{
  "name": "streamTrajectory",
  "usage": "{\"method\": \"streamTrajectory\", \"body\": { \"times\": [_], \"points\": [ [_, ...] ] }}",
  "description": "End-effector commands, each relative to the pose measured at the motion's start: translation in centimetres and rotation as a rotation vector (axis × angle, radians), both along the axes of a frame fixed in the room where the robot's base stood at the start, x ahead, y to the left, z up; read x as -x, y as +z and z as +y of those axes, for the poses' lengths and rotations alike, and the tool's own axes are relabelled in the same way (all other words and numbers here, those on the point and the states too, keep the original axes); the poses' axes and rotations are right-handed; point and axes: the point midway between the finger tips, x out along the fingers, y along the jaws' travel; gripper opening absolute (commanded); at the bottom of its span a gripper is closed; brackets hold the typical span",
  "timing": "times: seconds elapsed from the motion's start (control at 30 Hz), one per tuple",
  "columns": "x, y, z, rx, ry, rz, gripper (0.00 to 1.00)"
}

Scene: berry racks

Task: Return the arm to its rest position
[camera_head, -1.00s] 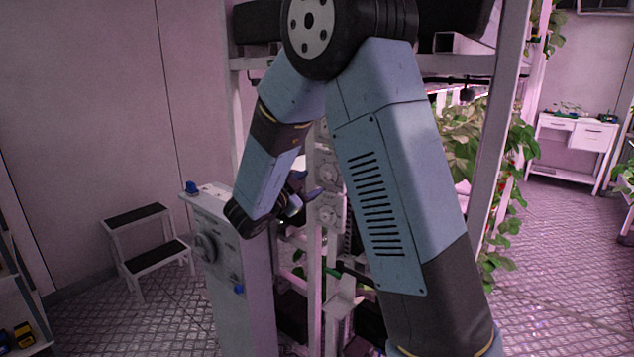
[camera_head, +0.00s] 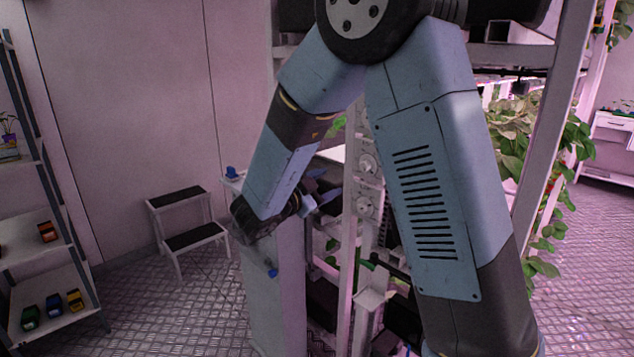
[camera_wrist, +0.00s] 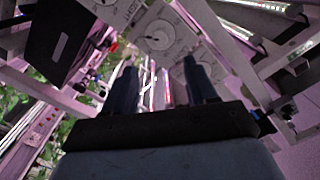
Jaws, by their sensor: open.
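My arm (camera_head: 424,180) is bent and fills the middle of the head view, its elbow high and its forearm angled down to the left. My gripper (camera_wrist: 160,85) shows in the wrist view with its two dark fingers apart and nothing between them. In the wrist view a pale panel with a round disc lies beyond the fingers.
The grey post (camera_head: 277,300) stands close to my wrist. A step stool (camera_head: 186,222) stands on the floor to its left. A shelf (camera_head: 50,270) with small coloured items is at the far left. Leafy plants (camera_head: 510,135) hang in the rack on the right. Metal floor lies open around the stool.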

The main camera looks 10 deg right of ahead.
Motion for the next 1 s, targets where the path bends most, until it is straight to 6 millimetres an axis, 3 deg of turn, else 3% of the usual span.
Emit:
{"method": "streamTrajectory", "body": {
  "times": [0.33,0.53,0.77,1.0],
  "points": [
    [-3.5,4.7,-1.0,-0.163,0.34,0.029,0.57],
    [-3.5,8.1,-0.6,-0.21,0.603,0.095,0.57],
    [-0.5,10.9,-0.2,-0.191,0.869,0.226,0.57],
    [5.5,11.8,-0.9,-0.114,1.084,0.437,0.57]
  ]
}}
